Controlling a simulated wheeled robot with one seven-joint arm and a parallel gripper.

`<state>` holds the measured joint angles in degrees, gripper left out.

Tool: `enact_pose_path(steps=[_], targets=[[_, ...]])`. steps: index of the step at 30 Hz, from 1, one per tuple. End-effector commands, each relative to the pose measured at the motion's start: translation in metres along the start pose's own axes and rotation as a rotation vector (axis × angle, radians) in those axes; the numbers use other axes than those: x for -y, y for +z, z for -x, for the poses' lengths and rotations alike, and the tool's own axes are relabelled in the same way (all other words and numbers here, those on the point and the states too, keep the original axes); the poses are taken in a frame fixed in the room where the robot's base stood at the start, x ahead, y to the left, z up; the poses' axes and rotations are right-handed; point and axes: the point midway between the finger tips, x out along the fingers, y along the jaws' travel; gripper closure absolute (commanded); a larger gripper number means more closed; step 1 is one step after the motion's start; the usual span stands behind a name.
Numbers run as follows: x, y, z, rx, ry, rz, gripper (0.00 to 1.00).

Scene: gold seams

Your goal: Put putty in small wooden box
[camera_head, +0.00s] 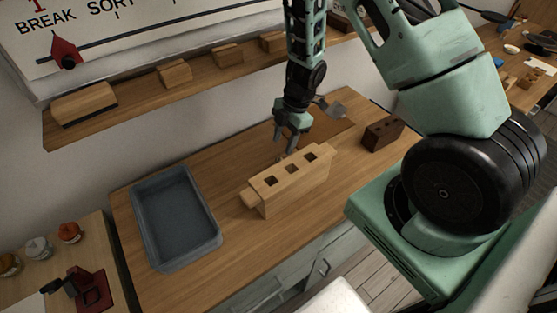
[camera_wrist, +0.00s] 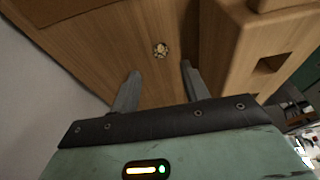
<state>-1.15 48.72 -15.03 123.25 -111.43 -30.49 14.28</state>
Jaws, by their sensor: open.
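My gripper (camera_head: 286,151) points down just behind a light wooden block with three square openings (camera_head: 318,179). In the wrist view my gripper (camera_wrist: 160,68) has its fingers apart with nothing between them. A small round speckled gold-and-dark piece (camera_wrist: 161,50) lies on the tabletop just beyond the fingertips; it may be the putty, but I cannot be sure. The light block also shows at the right of the wrist view (camera_wrist: 226,55), beside the right finger. A small dark brown wooden box with holes (camera_head: 382,134) stands on the table to the right.
A blue-grey tray (camera_head: 153,229) sits at the table's left. A metal scraper (camera_head: 331,107) lies at the back near a brown board (camera_head: 334,126). A wall shelf (camera_head: 135,107) with several wooden pieces runs above. Jars (camera_head: 69,232) stand on a side surface at far left.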

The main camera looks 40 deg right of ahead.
Motion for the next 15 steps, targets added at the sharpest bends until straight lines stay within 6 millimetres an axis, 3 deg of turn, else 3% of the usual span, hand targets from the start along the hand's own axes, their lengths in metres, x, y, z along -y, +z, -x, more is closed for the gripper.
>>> enact_pose_path(steps=[5,15], targets=[[0.001,0.001,-0.012,-0.001,0.000,-0.002,0.54],[0.002,0.004,-0.055,0.000,0.000,0.000,0.54]])
